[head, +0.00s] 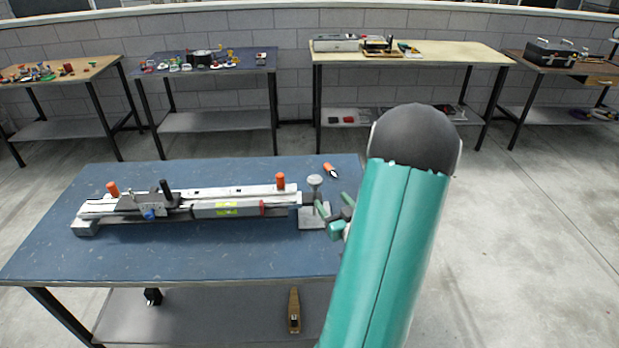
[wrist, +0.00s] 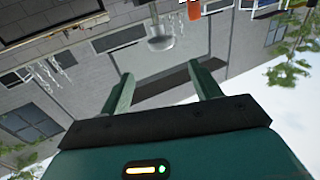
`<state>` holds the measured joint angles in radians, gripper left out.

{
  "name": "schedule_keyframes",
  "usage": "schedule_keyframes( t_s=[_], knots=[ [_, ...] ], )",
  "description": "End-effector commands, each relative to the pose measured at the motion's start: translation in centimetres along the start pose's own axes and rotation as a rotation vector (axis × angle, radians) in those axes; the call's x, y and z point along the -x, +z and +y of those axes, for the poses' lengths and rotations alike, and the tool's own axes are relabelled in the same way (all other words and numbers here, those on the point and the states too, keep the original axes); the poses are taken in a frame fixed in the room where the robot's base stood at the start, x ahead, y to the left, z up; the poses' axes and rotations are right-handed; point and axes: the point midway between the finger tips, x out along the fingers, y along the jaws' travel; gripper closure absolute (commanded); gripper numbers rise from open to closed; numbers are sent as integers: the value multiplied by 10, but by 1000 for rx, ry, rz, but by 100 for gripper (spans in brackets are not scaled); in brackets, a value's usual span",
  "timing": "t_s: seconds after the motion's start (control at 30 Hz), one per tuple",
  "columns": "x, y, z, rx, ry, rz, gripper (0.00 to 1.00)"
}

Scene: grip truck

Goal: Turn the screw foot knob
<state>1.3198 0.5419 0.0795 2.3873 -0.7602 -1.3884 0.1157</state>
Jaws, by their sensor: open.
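A long silver rail device (head: 190,205) lies along the blue table in the head view. The screw foot knob, a small round grey knob (head: 315,181), stands upright at its right end above a square grey plate (head: 314,219). The knob also shows as a grey dome (wrist: 160,42) in the wrist view. My gripper (head: 333,203) is just right of the knob, with green fingers. In the wrist view my gripper (wrist: 160,72) is open and empty; the knob lies beyond the fingertips, roughly centred between them. I see no contact.
An orange-handled tool (head: 330,170) lies on the blue table (head: 120,265) behind the knob. Other cluttered tables (head: 425,52) line the back wall. The table's front strip is clear.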

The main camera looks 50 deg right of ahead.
Motion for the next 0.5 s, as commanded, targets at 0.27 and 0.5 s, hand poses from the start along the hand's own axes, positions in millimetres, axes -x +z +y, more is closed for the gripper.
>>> schedule_keyframes(
  t_s=[0.27, 0.5],
  knots=[
    [-52, 0, -3, 0, -4, 0, 37],
    [-100, 0, -5, -2, -5, 0, 37]
  ],
)
